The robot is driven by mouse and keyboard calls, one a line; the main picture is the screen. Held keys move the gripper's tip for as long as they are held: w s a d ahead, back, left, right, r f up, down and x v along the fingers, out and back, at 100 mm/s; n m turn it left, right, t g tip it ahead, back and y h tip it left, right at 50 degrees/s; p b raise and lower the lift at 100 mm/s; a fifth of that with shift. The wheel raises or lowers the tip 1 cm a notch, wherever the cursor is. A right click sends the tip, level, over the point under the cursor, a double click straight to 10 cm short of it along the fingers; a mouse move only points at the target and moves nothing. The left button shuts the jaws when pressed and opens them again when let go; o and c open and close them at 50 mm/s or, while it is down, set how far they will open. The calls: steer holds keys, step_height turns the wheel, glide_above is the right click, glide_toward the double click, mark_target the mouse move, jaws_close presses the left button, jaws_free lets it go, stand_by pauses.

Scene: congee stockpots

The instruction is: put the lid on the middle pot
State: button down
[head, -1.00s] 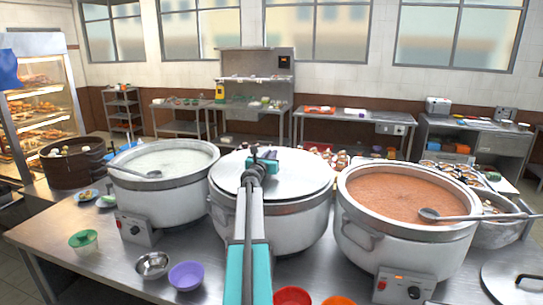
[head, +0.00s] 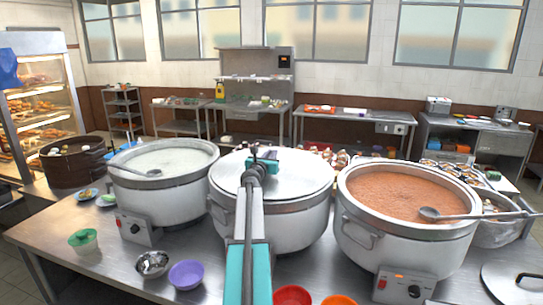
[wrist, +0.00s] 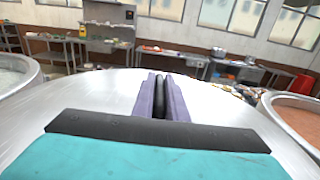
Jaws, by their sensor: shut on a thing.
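The silver lid (head: 300,173) lies over the mouth of the middle pot (head: 300,219), and it looks level, covering the opening. Whether its rim is fully seated all round cannot be told. My gripper (head: 262,155) is above the lid's centre, and my arm hides part of the pot's front. In the wrist view, the fingers of my gripper (wrist: 162,97) are shut on the dark lid handle (wrist: 160,82), with the lid's surface (wrist: 90,95) spreading out on both sides.
A pot of white congee (head: 165,157) stands on the left and a pot of orange-red congee (head: 400,192) with a ladle (head: 430,213) on the right. Bowls (head: 186,274) sit along the front of the steel table (head: 215,258). Another lid (head: 515,283) lies at the right front.

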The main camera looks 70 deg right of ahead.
steer(key=shift+r, duration=0.15)
steer(key=c, duration=1.7)
jaws_free()
steer(key=shift+s+a+b, duration=0.2)
steer(key=shift+a+b, duration=0.55)
steer(key=shift+a, duration=2.7)
steer(key=shift+s+a+b, duration=0.2)
steer(key=shift+a+b, duration=0.55)
steer(key=shift+a, duration=2.7)
